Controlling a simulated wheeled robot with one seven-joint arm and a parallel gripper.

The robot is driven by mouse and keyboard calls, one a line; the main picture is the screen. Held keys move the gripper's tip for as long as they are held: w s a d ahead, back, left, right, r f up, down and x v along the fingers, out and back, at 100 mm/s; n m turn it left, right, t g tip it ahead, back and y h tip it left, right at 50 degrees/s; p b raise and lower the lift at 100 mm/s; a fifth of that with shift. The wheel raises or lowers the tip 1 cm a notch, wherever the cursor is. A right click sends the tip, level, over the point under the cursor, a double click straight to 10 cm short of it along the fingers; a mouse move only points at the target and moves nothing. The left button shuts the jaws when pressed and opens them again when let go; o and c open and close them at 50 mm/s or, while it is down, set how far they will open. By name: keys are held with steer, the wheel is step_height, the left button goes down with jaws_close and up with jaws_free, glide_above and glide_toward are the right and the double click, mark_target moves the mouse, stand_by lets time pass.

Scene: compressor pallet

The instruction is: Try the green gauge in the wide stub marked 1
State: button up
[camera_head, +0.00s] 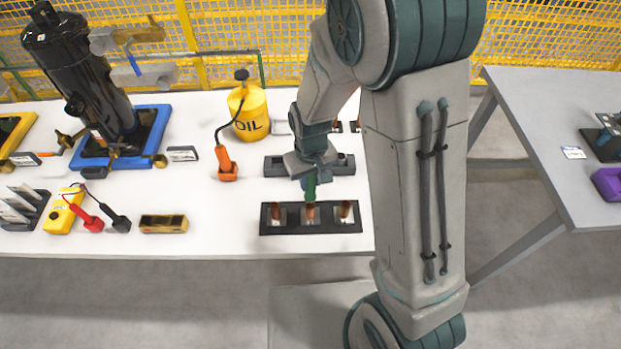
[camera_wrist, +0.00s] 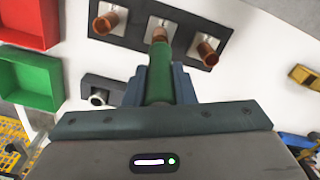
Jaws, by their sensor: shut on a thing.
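My gripper (camera_head: 311,184) is shut on the green gauge (camera_wrist: 159,85), a green rod that points at the stub plate. The gauge also shows in the head view (camera_head: 310,192), just over the plate. The dark plate (camera_head: 269,229) holds three copper stubs on pale squares: left (camera_head: 277,214), middle (camera_head: 311,213) and right (camera_head: 346,210). In the wrist view the gauge's tip lines up with the middle stub (camera_wrist: 160,33); I cannot tell whether they touch. The outer stubs (camera_wrist: 106,22) and (camera_wrist: 208,50) stand clear of it. The marks are too small to read.
A dark grey holder (camera_head: 340,170) sits just behind the plate. The yellow oil can (camera_head: 249,108) and an orange-ended hose (camera_head: 226,164) stand to the left. Red (camera_wrist: 28,22) and green (camera_wrist: 32,80) trays lie nearby. The white table's front edge is close to the plate.

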mark_target(311, 189)
steer(key=shift+f+b, duration=1.9)
steer(key=shift+f, duration=0.2)
stand_by(1.2)
steer(key=shift+r, duration=0.1)
steer(key=shift+r+p, duration=2.15)
steer(key=shift+r, duration=0.85)
steer(key=shift+r+p, duration=1.35)
steer(key=shift+r, duration=0.65)
